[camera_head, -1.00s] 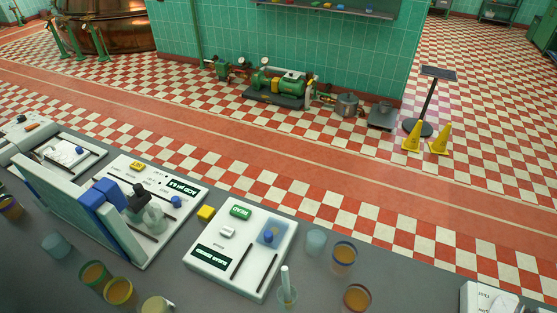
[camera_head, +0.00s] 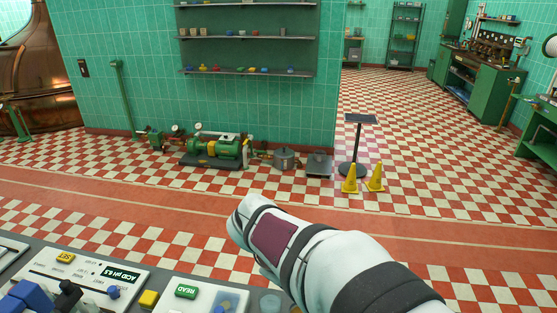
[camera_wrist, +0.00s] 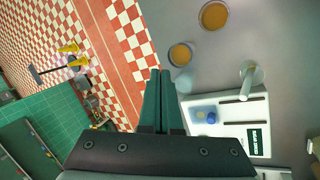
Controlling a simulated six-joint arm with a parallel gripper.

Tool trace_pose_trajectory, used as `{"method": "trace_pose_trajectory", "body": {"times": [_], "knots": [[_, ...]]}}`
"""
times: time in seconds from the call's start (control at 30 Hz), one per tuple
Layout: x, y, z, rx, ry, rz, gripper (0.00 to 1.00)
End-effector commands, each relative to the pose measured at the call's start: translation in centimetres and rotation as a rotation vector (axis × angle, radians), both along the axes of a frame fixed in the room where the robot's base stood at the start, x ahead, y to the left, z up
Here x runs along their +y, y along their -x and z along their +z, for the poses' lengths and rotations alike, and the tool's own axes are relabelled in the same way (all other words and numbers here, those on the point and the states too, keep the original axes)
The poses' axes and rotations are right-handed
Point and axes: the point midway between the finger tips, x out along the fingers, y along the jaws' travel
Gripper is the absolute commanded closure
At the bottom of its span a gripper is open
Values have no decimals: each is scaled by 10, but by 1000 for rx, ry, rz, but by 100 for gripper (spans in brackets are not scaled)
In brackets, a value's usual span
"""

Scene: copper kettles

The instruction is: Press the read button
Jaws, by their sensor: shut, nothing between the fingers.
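Part of this panel also shows in the wrist view (camera_wrist: 235,112), with a blue knob (camera_wrist: 211,117) and a dark green display (camera_wrist: 258,141). The button does not show there. My gripper's two dark green fingers (camera_wrist: 160,73) are shut together and empty, pointing past the panel's side towards the bench edge. In the head view my white arm covers the bottom right, and the gripper itself is out of frame.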

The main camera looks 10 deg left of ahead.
Motion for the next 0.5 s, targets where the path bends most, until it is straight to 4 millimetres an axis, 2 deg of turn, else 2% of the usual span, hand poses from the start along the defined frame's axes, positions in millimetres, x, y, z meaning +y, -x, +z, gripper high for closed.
{"method": "trace_pose_trajectory", "body": {"times": [0.1,0.23,0.37,0.5], "knots": [[52,-27,-10,-35,97,255,100],[113,-46,-22,-82,201,526,100],[176,-52,-37,-132,302,780,100],[236,-48,-53,-182,400,1014,100]]}}
